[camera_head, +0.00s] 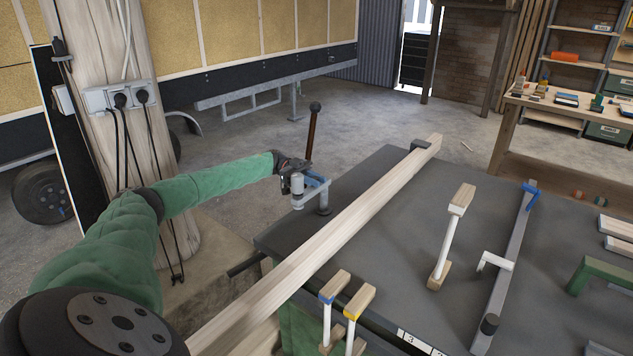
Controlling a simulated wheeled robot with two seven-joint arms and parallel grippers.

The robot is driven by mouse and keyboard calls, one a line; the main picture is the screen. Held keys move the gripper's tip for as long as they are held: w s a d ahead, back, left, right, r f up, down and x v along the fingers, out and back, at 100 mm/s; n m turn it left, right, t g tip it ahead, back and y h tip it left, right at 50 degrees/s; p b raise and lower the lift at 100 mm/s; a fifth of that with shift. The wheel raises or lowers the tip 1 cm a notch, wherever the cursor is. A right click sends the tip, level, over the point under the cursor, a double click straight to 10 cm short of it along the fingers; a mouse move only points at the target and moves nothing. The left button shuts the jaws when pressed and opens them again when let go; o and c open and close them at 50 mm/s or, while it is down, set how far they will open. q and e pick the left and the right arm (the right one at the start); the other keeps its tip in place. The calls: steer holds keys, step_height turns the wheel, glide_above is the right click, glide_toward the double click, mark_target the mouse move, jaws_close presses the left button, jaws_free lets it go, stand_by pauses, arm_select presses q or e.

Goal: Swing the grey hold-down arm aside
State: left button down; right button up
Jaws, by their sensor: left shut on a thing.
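The grey hold-down arm (314,186) stands at the left back corner of the dark work table (375,190), on a short dark post (323,204). A grey cylinder (297,186) hangs at its left end. A brown handle rod (311,135) with a black knob rises beside it. My left gripper (298,166) reaches in from the left and is shut at the foot of the handle, by the arm. Its fingers are small and dark here, so the exact contact is hard to see. My right gripper is out of view.
A long wooden beam (340,233) lies diagonally across the table, right of the arm. Small wooden-ended clamps (452,235) and a grey rail (507,265) with a blue end occupy the right side. Open floor (240,150) lies behind the arm. A wooden post (120,60) with sockets stands at left.

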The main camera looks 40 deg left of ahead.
arm_select(q)
steer(key=shift+r, duration=0.1)
steer(key=c, duration=1.3)
jaws_free()
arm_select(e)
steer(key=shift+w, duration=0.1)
arm_select(q)
steer(key=shift+a, duration=0.1)
steer(key=a+b, duration=0.2)
steer(key=a, duration=0.5)
steer(key=shift+s+a, duration=0.1)
steer(key=shift+a, duration=0.3)
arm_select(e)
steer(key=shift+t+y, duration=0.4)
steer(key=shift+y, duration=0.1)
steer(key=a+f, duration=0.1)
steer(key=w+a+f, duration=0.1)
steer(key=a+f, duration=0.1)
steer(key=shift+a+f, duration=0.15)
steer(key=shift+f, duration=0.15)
